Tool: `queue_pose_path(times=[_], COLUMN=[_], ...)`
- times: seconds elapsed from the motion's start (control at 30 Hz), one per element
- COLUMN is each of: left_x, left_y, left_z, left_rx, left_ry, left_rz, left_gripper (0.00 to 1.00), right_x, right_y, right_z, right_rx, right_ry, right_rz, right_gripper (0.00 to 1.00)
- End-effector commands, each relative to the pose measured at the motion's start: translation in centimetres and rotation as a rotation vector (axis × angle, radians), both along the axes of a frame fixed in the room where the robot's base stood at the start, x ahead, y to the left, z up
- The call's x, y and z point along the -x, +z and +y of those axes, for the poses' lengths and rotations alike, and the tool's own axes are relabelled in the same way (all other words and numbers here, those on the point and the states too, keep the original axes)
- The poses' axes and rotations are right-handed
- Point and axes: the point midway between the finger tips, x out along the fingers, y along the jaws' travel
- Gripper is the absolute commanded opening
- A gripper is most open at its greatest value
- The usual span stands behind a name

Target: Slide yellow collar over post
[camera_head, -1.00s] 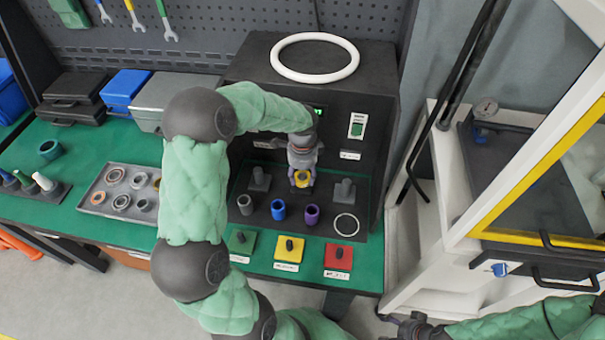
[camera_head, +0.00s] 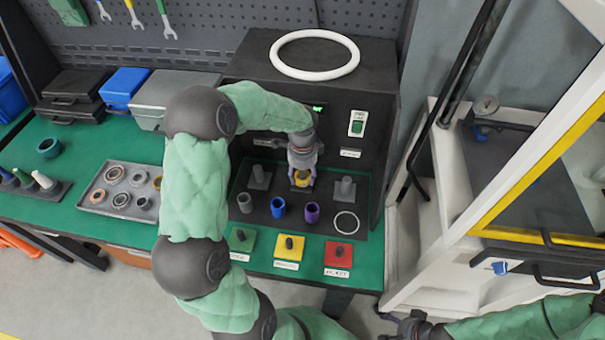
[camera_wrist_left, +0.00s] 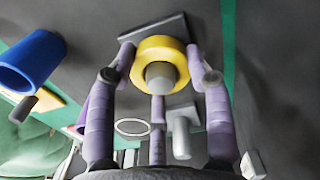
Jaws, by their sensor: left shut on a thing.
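My left gripper (camera_head: 302,170) is shut on the yellow collar (camera_head: 302,181) at the middle post of the dark test fixture. In the left wrist view the yellow collar (camera_wrist_left: 178,52) sits between the purple fingers. The rounded end of the grey post (camera_wrist_left: 160,76) shows inside the collar's hole, so the collar appears to be around the post. The post's square base plate (camera_wrist_left: 132,33) shows behind it; how far down the collar sits is hard to tell. My right gripper (camera_head: 412,326) is at the bottom edge, dark and partly cut off.
Grey posts stand left (camera_head: 260,177) and right (camera_head: 344,188) of the middle one. In front are grey (camera_head: 245,203), blue (camera_head: 278,207) and purple (camera_head: 312,211) cylinders and a thin white ring (camera_head: 347,222). Green, yellow and red pads (camera_head: 338,256) line the front edge.

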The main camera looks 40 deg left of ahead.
Motion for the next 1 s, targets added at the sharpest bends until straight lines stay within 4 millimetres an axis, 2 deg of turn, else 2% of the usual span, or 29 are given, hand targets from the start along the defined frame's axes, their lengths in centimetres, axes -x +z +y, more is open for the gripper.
queue_pose_path(times=[1.0], left_x=[0.01], left_y=[-0.66], left_z=[-0.04], left_rx=[0.001], left_ry=[0.000], left_rz=[0.000], left_gripper=[0.05], right_x=[0.00], right_y=[-0.15], right_z=[0.00], right_rx=[0.000], right_ry=[0.000], right_rz=[0.000], right_gripper=[0.75])
